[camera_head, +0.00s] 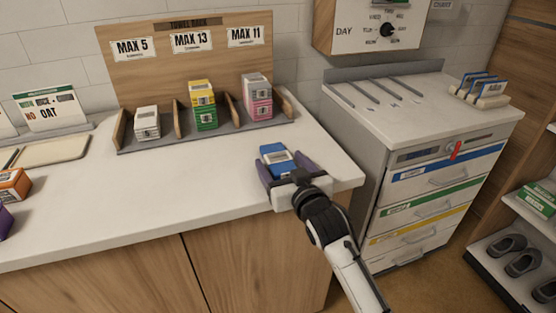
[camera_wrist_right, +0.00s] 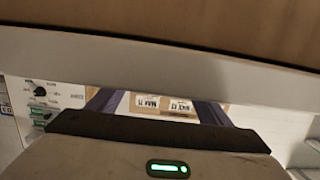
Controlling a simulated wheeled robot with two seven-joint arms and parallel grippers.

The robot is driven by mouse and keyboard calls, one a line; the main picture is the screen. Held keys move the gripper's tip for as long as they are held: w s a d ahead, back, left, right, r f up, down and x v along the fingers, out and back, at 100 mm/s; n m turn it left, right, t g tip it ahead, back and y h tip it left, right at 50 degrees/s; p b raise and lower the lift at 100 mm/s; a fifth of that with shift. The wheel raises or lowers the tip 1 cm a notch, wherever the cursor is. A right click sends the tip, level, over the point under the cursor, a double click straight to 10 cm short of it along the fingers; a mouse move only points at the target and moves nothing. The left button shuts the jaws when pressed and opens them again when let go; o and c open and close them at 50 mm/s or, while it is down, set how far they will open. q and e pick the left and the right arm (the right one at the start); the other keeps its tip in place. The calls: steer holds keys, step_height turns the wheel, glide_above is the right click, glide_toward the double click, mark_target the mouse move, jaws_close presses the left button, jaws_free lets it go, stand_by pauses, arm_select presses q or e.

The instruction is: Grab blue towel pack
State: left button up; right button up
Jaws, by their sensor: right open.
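The blue towel pack (camera_head: 274,155), blue with a white label, is on the white counter near its right end. My right gripper (camera_head: 280,160) is open at the pack, with one purple finger on each side of it. I cannot tell whether the fingers touch the pack. In the right wrist view the two purple fingers of my right gripper (camera_wrist_right: 157,104) are spread apart, and the pack cannot be made out clearly between them. My left gripper is not in view.
A wooden towel rack (camera_head: 160,70) holds white, yellow, green and pink packs behind. An orange box (camera_head: 12,185) is at the left edge. A drawer cabinet (camera_head: 430,110) stands to the right. The middle of the counter (camera_head: 150,190) is clear.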

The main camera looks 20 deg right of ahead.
steer(key=c, duration=1.1)
